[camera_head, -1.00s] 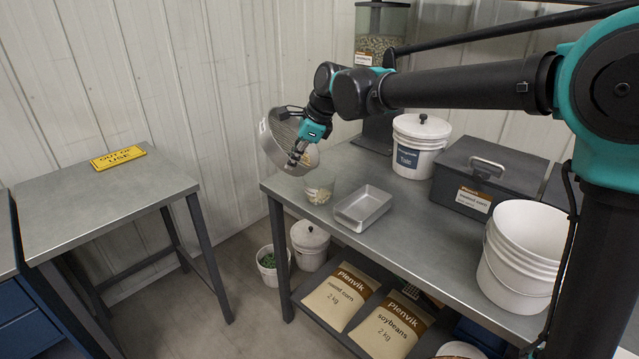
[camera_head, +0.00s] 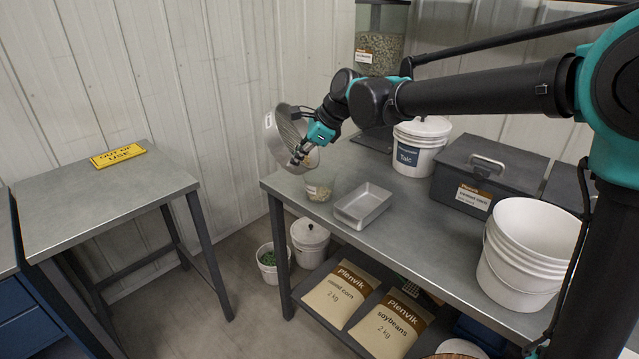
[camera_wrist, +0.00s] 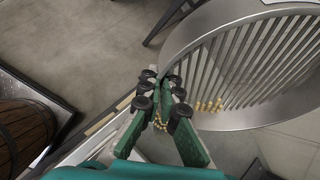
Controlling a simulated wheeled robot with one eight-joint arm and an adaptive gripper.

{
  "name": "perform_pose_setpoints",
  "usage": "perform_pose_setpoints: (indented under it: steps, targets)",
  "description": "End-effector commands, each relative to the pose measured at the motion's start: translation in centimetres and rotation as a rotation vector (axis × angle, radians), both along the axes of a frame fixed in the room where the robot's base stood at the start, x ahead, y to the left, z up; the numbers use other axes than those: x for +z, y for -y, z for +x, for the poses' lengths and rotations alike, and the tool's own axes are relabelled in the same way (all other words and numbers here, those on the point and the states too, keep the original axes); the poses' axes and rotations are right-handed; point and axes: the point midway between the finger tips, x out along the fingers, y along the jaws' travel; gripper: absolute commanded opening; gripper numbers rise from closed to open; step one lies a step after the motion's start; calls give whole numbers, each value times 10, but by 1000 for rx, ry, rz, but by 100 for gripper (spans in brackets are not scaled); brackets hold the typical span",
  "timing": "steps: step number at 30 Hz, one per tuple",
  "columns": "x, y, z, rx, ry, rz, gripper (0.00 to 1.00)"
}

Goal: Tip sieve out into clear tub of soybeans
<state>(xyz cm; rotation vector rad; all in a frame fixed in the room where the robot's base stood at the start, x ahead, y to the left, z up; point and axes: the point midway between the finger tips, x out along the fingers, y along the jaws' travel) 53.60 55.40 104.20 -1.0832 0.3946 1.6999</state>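My gripper (camera_head: 303,153) is shut on the rim of the metal sieve (camera_head: 274,147). The sieve is held in the air, steeply tilted, over the left end of the bench. In the wrist view the slotted sieve (camera_wrist: 235,60) fills the upper right, and several yellowish beans (camera_wrist: 208,105) lie along its lower rim. More beans (camera_wrist: 160,122) show around my gripper's fingers; whether they are falling or lying below is unclear.
The left table (camera_head: 100,200) holds only a yellow sign (camera_head: 117,157).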

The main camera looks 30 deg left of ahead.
Motion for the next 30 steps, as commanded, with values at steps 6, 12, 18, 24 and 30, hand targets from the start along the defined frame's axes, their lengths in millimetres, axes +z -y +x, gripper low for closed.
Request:
perform_pose_setpoints:
  steps: [6, 12, 18, 24, 30]
  targets:
    - [1, 3, 1, -2, -9, 28, 0]
    - [2, 4, 1, -1, -16, 54, 0]
    - [4, 5, 2, 0, -24, 81, 0]
    - [5, 7, 3, 0, -32, 105, 0]
    - [5, 9, 3, 0, -40, 131, 0]
